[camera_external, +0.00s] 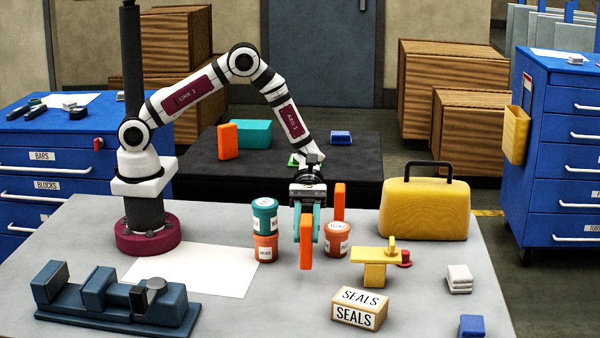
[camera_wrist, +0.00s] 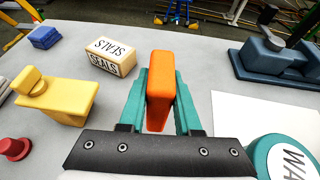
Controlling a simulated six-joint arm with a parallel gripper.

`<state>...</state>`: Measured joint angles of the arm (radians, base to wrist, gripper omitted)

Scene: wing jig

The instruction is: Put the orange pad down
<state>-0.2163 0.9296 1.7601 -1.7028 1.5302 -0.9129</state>
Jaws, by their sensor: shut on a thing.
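The orange pad (camera_external: 306,245) is an upright block held between the teal fingers of my gripper (camera_external: 306,225). In the wrist view the pad (camera_wrist: 161,80) sits between the two fingers of my gripper (camera_wrist: 161,103) and sticks out past them. The gripper points down over the grey table (camera_external: 215,225), right of the stacked jars. I cannot tell whether the pad's lower end touches the table or hangs just above it. A second orange block (camera_external: 339,200) stands upright behind and right of the gripper.
Teal-and-orange jars (camera_external: 265,218) stand close left, and an orange jar (camera_external: 337,240) close right. A yellow fixture (camera_external: 375,270), SEALS box (camera_external: 355,312) and yellow case (camera_external: 425,208) are farther right. A dark blue vise (camera_external: 115,300) and white sheet (camera_external: 190,270) lie left. Bare table lies in front.

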